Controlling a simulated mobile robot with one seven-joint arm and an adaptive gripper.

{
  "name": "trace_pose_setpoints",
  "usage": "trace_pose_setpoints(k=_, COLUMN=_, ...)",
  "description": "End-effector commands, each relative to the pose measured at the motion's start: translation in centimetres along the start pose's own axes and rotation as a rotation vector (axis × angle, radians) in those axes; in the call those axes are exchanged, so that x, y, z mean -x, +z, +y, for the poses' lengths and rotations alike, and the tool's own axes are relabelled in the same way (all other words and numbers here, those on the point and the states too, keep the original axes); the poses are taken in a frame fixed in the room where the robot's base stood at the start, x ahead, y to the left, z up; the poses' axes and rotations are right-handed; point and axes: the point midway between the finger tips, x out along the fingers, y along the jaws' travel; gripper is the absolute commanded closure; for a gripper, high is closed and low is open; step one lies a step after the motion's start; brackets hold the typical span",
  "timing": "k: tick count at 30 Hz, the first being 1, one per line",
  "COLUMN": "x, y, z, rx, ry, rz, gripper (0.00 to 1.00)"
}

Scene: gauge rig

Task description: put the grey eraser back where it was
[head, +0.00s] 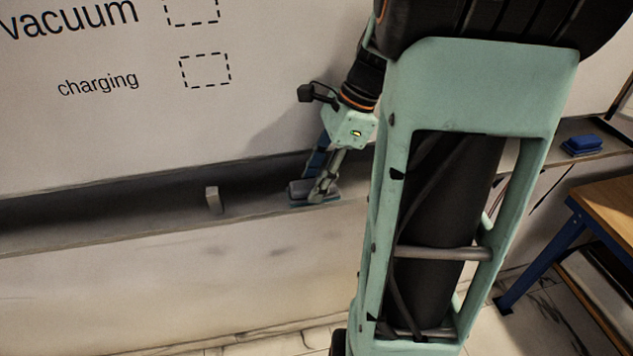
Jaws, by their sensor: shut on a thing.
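The grey eraser (299,188) is at the ledge (120,232) below the whiteboard, near the middle of the head view. My gripper (318,194) reaches down to it from the upper right and is shut on it. The fingers cover part of the eraser's right side. A thin blue-green edge shows just under the eraser. I cannot tell whether the eraser rests on the ledge or is held slightly above it.
A small pale upright block (213,200) stands on the ledge left of the eraser. A blue eraser (582,145) lies on the ledge at far right, near a wooden-topped table (612,200) with blue legs. The whiteboard (230,125) rises behind. My arm hides the ledge's centre right.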

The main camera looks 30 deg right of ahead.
Motion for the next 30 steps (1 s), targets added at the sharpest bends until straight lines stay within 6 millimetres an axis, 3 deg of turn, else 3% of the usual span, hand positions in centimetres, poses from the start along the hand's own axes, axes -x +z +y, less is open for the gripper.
trace_pose_setpoints(k=6, x=-0.2, y=-0.1, z=0.0, rx=0.0, ry=0.0, rz=0.0, gripper=0.84)
trace_pose_setpoints(k=7, x=-0.2, y=-0.1, z=0.0, rx=0.0, ry=0.0, rz=0.0, gripper=0.63)
trace_pose_setpoints(k=12, x=-0.2, y=-0.1, z=0.0, rx=0.0, ry=0.0, rz=0.0, gripper=0.47)
trace_pose_setpoints(k=23, x=0.5, y=0.0, z=-0.1, rx=0.001, ry=-0.002, rz=0.001, gripper=0.47)
trace_pose_setpoints(k=30, x=5.0, y=0.0, z=-0.2, rx=0.001, ry=-0.005, rz=0.001, gripper=0.47)
